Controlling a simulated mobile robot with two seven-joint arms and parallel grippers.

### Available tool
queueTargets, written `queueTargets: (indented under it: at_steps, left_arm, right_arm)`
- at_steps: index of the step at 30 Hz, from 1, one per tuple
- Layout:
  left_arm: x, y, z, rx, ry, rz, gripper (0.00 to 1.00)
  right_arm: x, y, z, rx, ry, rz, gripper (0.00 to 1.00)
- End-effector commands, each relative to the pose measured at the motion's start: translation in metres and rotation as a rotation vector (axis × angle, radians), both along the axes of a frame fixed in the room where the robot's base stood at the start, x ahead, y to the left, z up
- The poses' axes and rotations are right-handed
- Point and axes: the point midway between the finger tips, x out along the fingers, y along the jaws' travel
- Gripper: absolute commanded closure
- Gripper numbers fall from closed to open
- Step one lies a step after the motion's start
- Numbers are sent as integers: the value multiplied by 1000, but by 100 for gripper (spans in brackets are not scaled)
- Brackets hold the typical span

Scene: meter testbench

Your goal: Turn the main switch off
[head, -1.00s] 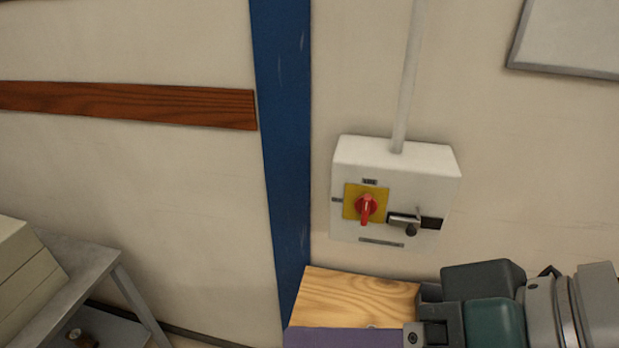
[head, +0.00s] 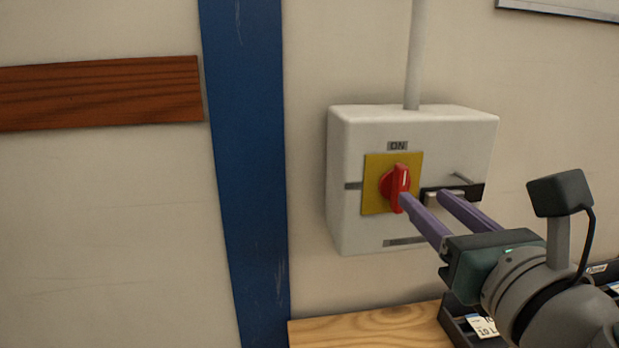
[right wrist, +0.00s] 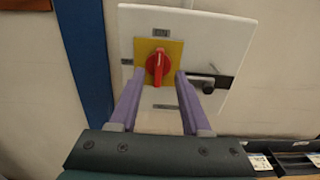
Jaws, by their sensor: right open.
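The main switch is a red rotary knob (head: 396,186) on a yellow plate (head: 375,207), on the front of a white wall box (head: 350,225). The label above the knob reads ON, and the knob's handle stands upright. My right gripper (head: 421,198) is open, its two purple fingers reaching toward the box from the lower right. In the right wrist view the knob (right wrist: 158,66) lies between and beyond the fingertips (right wrist: 158,76), with nothing held. I cannot tell whether a fingertip touches the knob. My left gripper is not in view.
A metal latch (head: 445,198) sits on the box right of the knob, close to one finger. A conduit (head: 413,60) runs up from the box. A blue post (head: 245,150) stands to the left. A wooden bench top (head: 370,328) and a dark tray (head: 458,322) lie below.

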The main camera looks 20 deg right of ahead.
Motion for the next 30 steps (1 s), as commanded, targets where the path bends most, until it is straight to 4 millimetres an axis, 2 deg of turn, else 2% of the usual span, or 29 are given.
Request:
queueTargets:
  at_steps: [3,9,14,21,23,30]
  left_arm:
    - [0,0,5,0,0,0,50]
    - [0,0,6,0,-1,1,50]
    - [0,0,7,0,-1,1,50]
    - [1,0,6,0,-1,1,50]
    - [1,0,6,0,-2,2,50]
    - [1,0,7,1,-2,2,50]
  right_arm:
    - [23,-6,2,-4,-2,0,52]
    - [50,-12,1,-4,-1,1,52]
    - [58,-14,1,-3,-1,1,52]
    - [59,-14,0,-4,0,2,52]
    - [59,-14,0,-4,0,2,57]
    - [59,-14,0,-4,0,2,84]
